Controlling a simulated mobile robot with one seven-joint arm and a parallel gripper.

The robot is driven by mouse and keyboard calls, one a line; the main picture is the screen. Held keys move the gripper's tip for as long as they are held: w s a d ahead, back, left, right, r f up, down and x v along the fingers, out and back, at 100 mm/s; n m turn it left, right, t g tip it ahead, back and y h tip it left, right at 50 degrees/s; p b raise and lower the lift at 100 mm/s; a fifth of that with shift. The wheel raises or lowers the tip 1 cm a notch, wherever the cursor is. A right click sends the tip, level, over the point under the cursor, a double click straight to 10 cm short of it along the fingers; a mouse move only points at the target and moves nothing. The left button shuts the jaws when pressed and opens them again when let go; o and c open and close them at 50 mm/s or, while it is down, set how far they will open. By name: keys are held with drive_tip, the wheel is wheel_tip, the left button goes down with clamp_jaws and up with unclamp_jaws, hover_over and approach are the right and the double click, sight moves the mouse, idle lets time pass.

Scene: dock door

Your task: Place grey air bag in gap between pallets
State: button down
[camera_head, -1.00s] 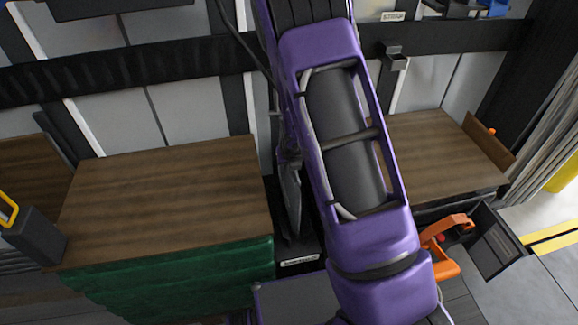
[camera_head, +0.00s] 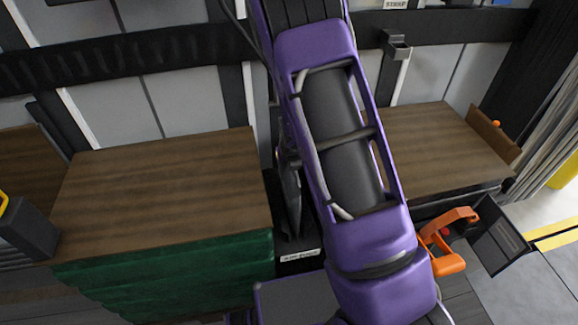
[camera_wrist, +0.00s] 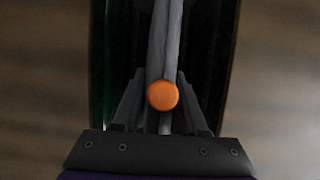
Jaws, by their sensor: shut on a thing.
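The grey air bag (camera_wrist: 157,45) shows edge-on in the wrist view as a thin upright strip with an orange round cap (camera_wrist: 163,95). My gripper (camera_wrist: 160,88) is shut on it, one finger on each side. Below it is the dark gap between the left pallet load (camera_wrist: 40,80) and the right pallet load (camera_wrist: 280,80). In the head view the bag (camera_head: 290,195) hangs upright in the gap between the left load (camera_head: 160,195) and the right load (camera_head: 440,150). My purple arm hides the gripper and part of the gap there. How deep the bag sits is unclear.
The left load has green wrapped sides (camera_head: 170,280). A black rail (camera_head: 130,60) runs along the white wall behind. An orange tool (camera_head: 448,240) and a dark panel (camera_head: 498,235) are at the right. A dark grey box with a yellow handle (camera_head: 28,232) is at the left.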

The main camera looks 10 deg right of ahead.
drive_tip(key=shift+f, duration=0.35)
drive_tip(key=shift+c, duration=1.8)
unclamp_jaws()
drive_tip(key=p+v, duration=0.9)
drive_tip(key=v, duration=0.8)
drive_tip(key=shift+r, duration=0.25)
